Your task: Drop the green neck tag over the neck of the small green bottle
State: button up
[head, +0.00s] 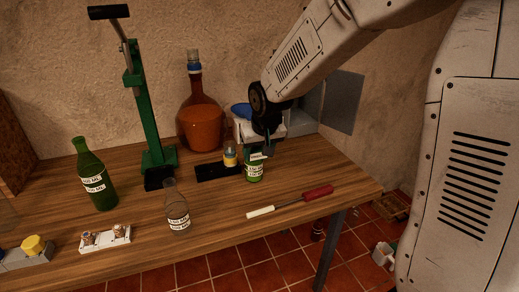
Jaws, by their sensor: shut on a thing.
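The small green bottle (254,172), with a white label, stands upright near the right part of the bench. My gripper (264,152) is directly above it and hides its neck and top. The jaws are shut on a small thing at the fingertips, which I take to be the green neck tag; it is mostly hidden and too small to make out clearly. I cannot tell whether the tag is around the neck or still above it.
A clear bottle (177,208), a taller green bottle (93,178), a small jar (230,156), a black tray (213,171), a green press (146,105) and an amber flask (201,120) share the wooden bench. A red-handled tool (290,201) lies near its front edge.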

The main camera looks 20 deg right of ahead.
jog(key=o, duration=0.9)
jog(key=v, duration=0.7)
jog(key=shift+s+r, duration=0.15)
jog(key=shift+r, duration=0.25)
jog(key=s+d+g, duration=0.1)
jog(key=s, duration=0.9)
jog(key=s+d+r+g, duration=0.1)
jog(key=s, duration=0.9)
jog(key=s+d+r+g, duration=0.1)
jog(key=s, duration=0.9)
jog(key=shift+s+d+r, duration=0.1)
jog(key=shift+d+r, duration=0.1)
